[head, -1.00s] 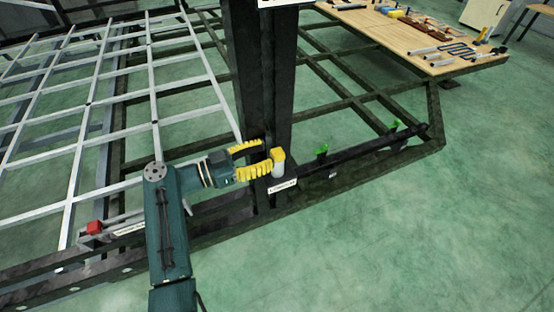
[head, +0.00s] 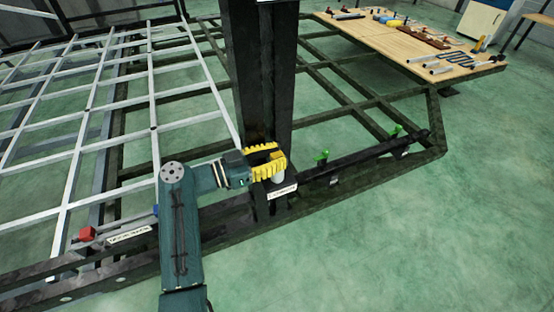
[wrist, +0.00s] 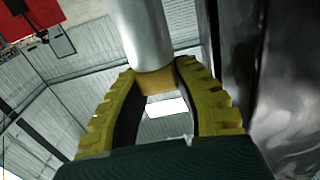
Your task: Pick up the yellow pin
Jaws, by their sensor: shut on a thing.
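My gripper (head: 278,161), with yellow ribbed fingers, is shut on the yellow pin (wrist: 156,83) beside the dark upright post. In the wrist view, the fingertips (wrist: 158,70) close on either side of the pin's yellow part, and its thick silvery shaft (wrist: 145,35) extends away from them. In the head view, the pale shaft (head: 278,178) shows just below the fingers. The pin's yellow part is mostly hidden there by the same-coloured fingers. I cannot tell whether the shaft still sits in the post's bracket.
The dark post (head: 260,80) rises close behind my gripper. A white label (head: 283,190) is on the frame below it. Green-handled parts (head: 321,157) stand on the dark beam to the right. A red block (head: 87,234) is at lower left. A wooden bench (head: 390,38) holds tools.

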